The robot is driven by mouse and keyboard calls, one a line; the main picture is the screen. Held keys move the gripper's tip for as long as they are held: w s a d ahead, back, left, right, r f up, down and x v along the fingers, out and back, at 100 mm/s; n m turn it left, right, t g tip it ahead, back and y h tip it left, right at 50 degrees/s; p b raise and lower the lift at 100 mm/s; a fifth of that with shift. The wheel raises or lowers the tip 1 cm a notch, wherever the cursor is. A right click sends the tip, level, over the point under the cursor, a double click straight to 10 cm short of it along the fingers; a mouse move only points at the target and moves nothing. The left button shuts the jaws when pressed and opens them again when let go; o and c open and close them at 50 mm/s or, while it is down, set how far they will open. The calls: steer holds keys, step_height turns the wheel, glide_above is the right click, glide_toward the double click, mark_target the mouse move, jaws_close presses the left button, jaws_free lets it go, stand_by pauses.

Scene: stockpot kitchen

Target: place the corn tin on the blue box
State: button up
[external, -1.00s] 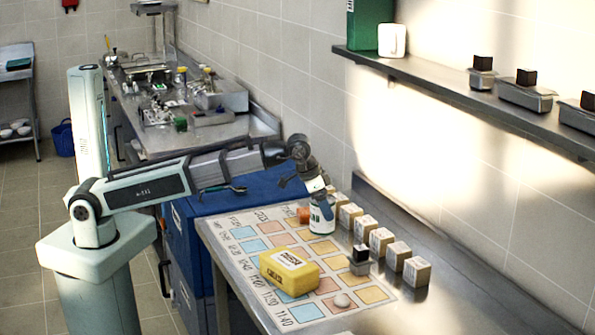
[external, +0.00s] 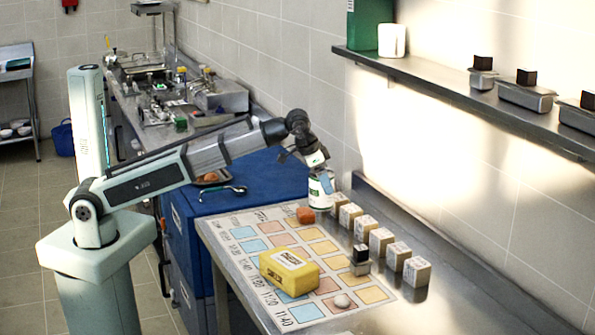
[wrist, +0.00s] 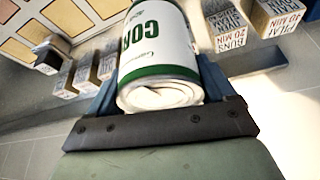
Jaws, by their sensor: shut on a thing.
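The corn tin (external: 321,196) is white with green bands, and its "COR" lettering shows in the wrist view (wrist: 158,48). My gripper (external: 318,172) is shut on the tin and holds it raised above the far end of the chart mat, close to upright. The blue box (external: 262,178) stands to the left of the tin, beyond the far end of the steel table. A spoon (external: 222,193) and a small tray with brownish food (external: 208,179) lie on its left part; my arm passes over it. The right part of its top looks bare.
A wall shelf (external: 450,90) hangs at the right.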

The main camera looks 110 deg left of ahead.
steer(key=shift+s+a+f+n+g+y, duration=0.45)
steer(key=shift+s+a+n, duration=1.3)
steer(key=shift+s+a, duration=4.95)
steer(key=shift+s+a+f+n+g+y, duration=0.5)
steer(key=shift+s+a+n, duration=2.25)
steer(key=shift+a, duration=6.9)
steer(key=shift+s+a+f+n+g+y, duration=0.15)
steer(key=shift+s+a+f+n+g, duration=0.55)
steer(key=shift+s+a, duration=6.5)
steer(key=shift+w+a+f, duration=0.35)
steer(key=shift+f, duration=1.15)
steer(key=shift+w+a+f, duration=0.3)
steer(key=shift+w+f, duration=0.05)
steer(key=shift+f, duration=1.2)
steer(key=shift+w+a+f, duration=0.35)
steer(key=shift+f, duration=1.15)
steer(key=shift+f, duration=0.15)
steer(key=o, duration=1.3)
steer(key=shift+c, duration=0.2)
steer(key=v, duration=1.2)
